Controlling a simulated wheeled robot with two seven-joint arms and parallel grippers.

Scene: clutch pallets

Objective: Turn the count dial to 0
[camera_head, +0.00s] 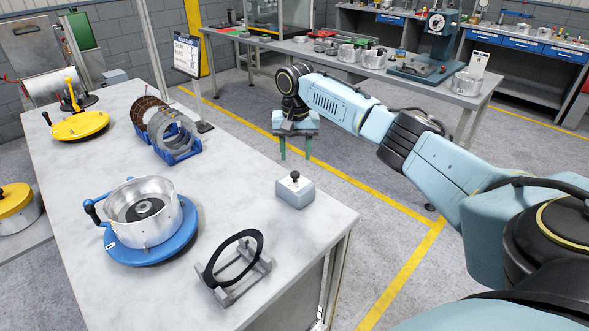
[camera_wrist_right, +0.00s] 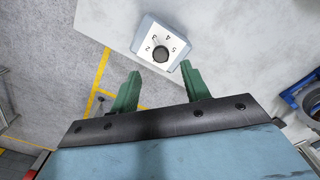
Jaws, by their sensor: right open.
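The count dial is a small light-grey box (camera_head: 294,193) with a black knob (camera_head: 295,175), near the right edge of the grey table. In the right wrist view the dial box (camera_wrist_right: 147,36) shows a white face with the numbers 2, 3, 4 and 5 around its black knob (camera_wrist_right: 160,54). Which number the knob points to is too small to tell. My right gripper (camera_head: 295,152) has green fingers pointing down, behind the dial in the head view. In the wrist view its fingers (camera_wrist_right: 160,72) are apart and empty, with the dial box ahead of them. My left gripper is out of view.
On the table (camera_head: 235,185) stand a blue round fixture (camera_head: 165,243) with a metal drum, a black ring on a grey stand (camera_head: 242,281), discs in blue holders (camera_head: 182,153) and a yellow fixture (camera_head: 80,126). A sign on a stand (camera_head: 187,55) rises behind the dial. The tabletop around the dial is clear.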

